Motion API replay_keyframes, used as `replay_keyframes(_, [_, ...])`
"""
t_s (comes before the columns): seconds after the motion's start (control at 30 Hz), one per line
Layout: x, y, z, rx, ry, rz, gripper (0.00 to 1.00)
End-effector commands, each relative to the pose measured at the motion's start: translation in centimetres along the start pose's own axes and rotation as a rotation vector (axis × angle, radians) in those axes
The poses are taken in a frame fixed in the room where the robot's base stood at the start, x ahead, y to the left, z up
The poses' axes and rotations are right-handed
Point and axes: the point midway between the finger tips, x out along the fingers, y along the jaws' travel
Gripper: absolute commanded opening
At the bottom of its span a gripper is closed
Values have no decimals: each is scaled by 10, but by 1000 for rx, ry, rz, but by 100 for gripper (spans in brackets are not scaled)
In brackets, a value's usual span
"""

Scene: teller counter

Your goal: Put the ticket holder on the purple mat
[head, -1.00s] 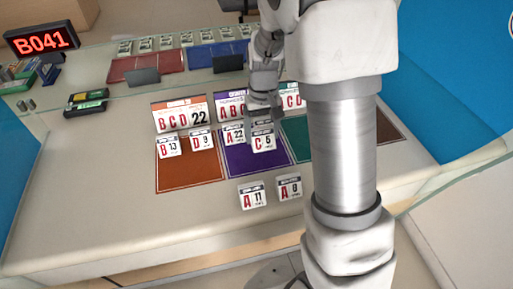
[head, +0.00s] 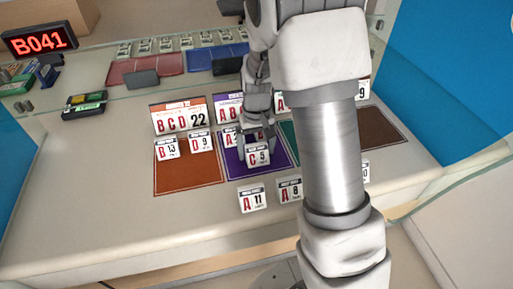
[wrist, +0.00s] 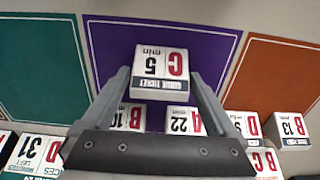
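The ticket holder (head: 258,157) is a small white block with a red C and a black 5. It also shows in the wrist view (wrist: 160,66), between my fingertips. My gripper (wrist: 160,80) is shut on its two sides. The holder is over the front middle of the purple mat (head: 236,169), which spreads around it in the wrist view (wrist: 110,45). It is at or just above the mat surface; I cannot tell whether it touches. Part of the mat is hidden by my arm.
Holders A 22 (wrist: 183,121) and B 10 (wrist: 128,118) stand at the mat's rear, close to my fingers. Holders A 11 (head: 252,197) and A 8 (head: 290,190) stand in front. An orange mat (head: 187,178) is left, a brown mat (head: 375,125) right. Taller signs line the back.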

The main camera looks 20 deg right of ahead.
Motion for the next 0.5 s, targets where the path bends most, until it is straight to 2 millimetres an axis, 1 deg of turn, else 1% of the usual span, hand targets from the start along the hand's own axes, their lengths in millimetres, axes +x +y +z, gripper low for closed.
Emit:
replay_keyframes(0.23, [-1, 0, 0, 0, 0, 0, 100])
replay_keyframes(0.33, [-6, 0, 0, 0, 1, 0, 100])
replay_keyframes(0.47, [-25, 0, -1, -1, 4, 0, 100])
replay_keyframes(0.5, [-34, 0, -1, -2, 5, 0, 100])
